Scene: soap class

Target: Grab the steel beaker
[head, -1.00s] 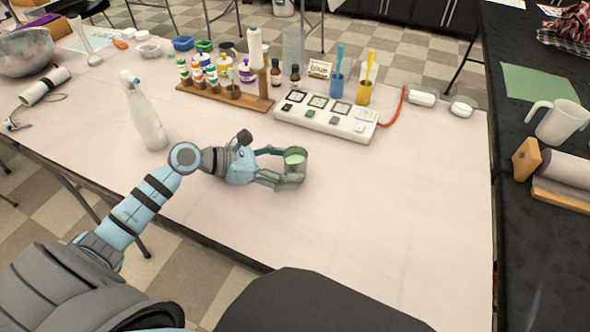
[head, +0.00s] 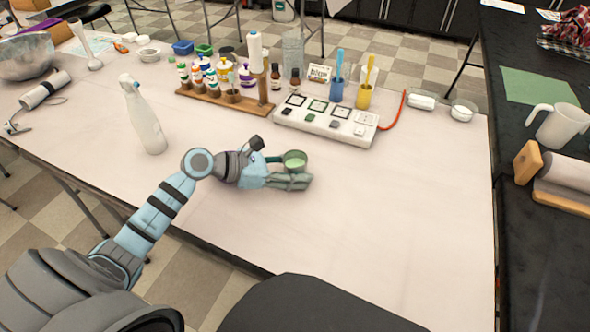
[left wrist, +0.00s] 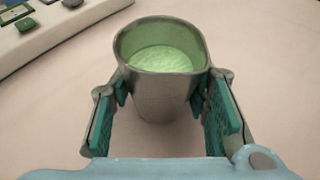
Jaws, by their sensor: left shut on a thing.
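The steel beaker (head: 294,160) holds a pale green substance and is upright over the white table, in the middle of the head view. In the left wrist view the beaker (left wrist: 160,95) stands between the two green-padded fingers. My left gripper (head: 285,172) is shut on the beaker, with a finger on either side of its body. In the head view the near finger hides the lower part of the beaker, so I cannot tell whether its base touches the table. My right gripper is not in view.
A white spray bottle (head: 146,120) stands left of the gripper. The table's right side and front (head: 400,220) are clear. A black table (head: 540,230) adjoins on the right.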

